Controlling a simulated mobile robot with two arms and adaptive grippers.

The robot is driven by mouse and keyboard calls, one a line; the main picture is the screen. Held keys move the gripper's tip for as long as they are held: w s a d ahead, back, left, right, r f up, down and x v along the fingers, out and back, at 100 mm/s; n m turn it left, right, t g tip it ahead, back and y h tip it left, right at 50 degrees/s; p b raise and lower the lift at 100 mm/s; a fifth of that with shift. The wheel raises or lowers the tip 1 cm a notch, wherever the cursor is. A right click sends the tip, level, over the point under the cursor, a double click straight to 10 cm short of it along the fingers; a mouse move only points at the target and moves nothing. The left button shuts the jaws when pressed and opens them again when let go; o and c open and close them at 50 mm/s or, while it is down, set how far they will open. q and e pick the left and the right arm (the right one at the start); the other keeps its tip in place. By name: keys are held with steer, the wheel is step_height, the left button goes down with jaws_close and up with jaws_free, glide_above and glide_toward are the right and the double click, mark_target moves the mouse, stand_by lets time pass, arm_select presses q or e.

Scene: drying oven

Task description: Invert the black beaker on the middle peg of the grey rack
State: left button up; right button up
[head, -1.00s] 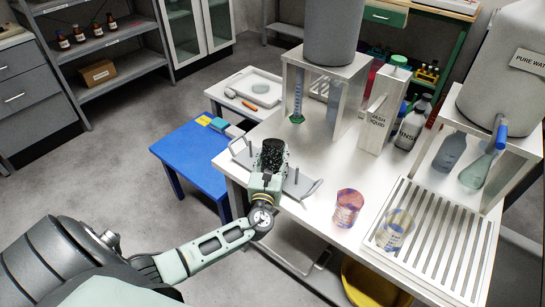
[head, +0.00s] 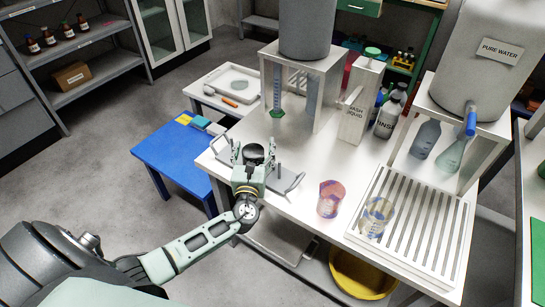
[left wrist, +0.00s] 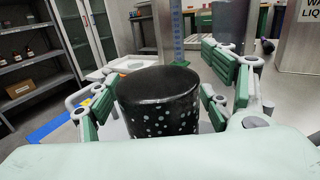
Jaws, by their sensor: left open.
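The black beaker (head: 253,152) is upside down on the grey rack (head: 290,183), between its two outer pegs, where the middle peg would be. That peg is hidden under it. In the left wrist view the beaker (left wrist: 158,98) shows its closed dark end up and pale spots on its side. It looks upright, not tilted. My left gripper (head: 252,163) is open with a finger on each side of the beaker. In the left wrist view gaps show between the beaker and the green finger pads. My right gripper is not in view.
The rack stands at the table's left end. To its right are a pinkish beaker (head: 331,198), a clear beaker (head: 376,216) and a slotted drain board (head: 450,225). A stand (head: 318,65) carrying a grey tank is behind. A blue table (head: 165,160) is on the left.

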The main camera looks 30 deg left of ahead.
arm_select(q)
step_height(320, 180, up, 12)
steer(key=p, duration=1)
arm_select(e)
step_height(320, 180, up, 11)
arm_select(q)
steer(key=shift+s+d+f+m+t+b, duration=0.15)
steer(key=shift+s+d+f+b, duration=0.05)
steer(key=shift+s+d+b, duration=0.2)
steer(key=shift+s+d+f+m+t+b, duration=0.15)
steer(key=shift+s+d+f+b, duration=0.15)
steer(key=shift+d, duration=0.2)
steer(key=s+d+r+m+t+h+b, duration=0.2)
steer(key=s+d+r+h+b, duration=0.1)
steer(key=s+d, duration=0.4)
steer(key=s+d+r+m+t+h+b, duration=0.2)
steer(key=s+d+r+h+b, duration=0.1)
steer(key=s+d, duration=0.5)
steer(key=shift+d+r+t+h+b, duration=0.15)
steer(key=shift+r+t+h+b, duration=0.15)
steer(key=shift+b, duration=0.55)
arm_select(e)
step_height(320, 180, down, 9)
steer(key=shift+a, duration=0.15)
arm_select(q)
steer(key=shift+f, duration=0.1)
